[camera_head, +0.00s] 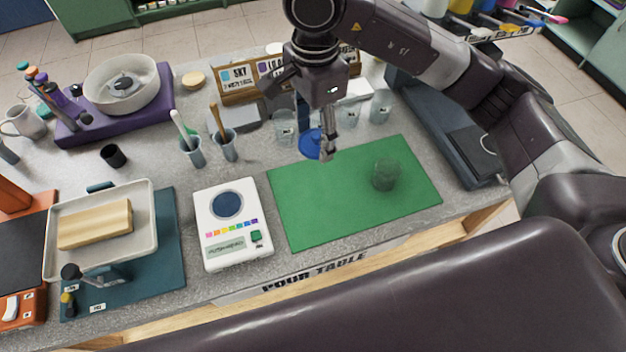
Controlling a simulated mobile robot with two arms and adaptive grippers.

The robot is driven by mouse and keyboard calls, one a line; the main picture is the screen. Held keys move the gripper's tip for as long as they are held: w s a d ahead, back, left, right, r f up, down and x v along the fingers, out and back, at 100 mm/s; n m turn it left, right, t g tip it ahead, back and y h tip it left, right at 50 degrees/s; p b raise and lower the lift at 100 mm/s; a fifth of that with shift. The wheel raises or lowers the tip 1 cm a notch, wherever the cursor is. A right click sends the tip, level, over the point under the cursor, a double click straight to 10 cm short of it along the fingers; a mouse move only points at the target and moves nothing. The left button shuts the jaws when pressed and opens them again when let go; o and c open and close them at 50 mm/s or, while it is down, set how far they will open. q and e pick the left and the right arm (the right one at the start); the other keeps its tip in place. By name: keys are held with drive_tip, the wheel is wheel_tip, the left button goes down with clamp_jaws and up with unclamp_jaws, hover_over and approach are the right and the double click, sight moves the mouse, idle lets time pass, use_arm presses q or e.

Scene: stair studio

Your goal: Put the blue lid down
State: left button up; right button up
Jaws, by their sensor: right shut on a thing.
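The blue lid (309,144) is held by my right gripper (327,148), whose arm comes in from the upper right. The gripper is shut on the lid, and its fingers hide part of it. The lid appears tilted, near the back left edge of the green mat (300,215); its exact height above the table is hard to tell. A clear greenish cup (385,174) stands on the right part of the mat, apart from the gripper. My left gripper is not in view.
A white scale (232,226) stands left of the mat. Clear cups (284,128) and a sign rack (240,92) are behind the gripper. Cups with sticks (189,150) stand further left. A dark device (440,125) borders the right. Most of the mat is bare.

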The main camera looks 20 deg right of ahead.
sight(318, 146)
drive_tip(key=f, duration=0.3)
drive_tip(key=s+f, duration=0.1)
drive_tip(key=f, duration=0.1)
drive_tip(key=shift+d+p, duration=0.2)
drive_tip(key=shift+p, duration=0.15)
drive_tip(key=f, duration=0.3)
drive_tip(key=f+p, duration=0.1)
drive_tip(key=f, duration=0.2)
drive_tip(key=f+p, duration=0.1)
drive_tip(key=f, duration=0.3)
drive_tip(key=shift+w+a, duration=0.1)
drive_tip(key=shift+w, duration=0.2)
wheel_tip(318, 146, down, 4)
drive_tip(key=shift+p, duration=0.65)
drive_tip(key=shift+f, duration=0.2)
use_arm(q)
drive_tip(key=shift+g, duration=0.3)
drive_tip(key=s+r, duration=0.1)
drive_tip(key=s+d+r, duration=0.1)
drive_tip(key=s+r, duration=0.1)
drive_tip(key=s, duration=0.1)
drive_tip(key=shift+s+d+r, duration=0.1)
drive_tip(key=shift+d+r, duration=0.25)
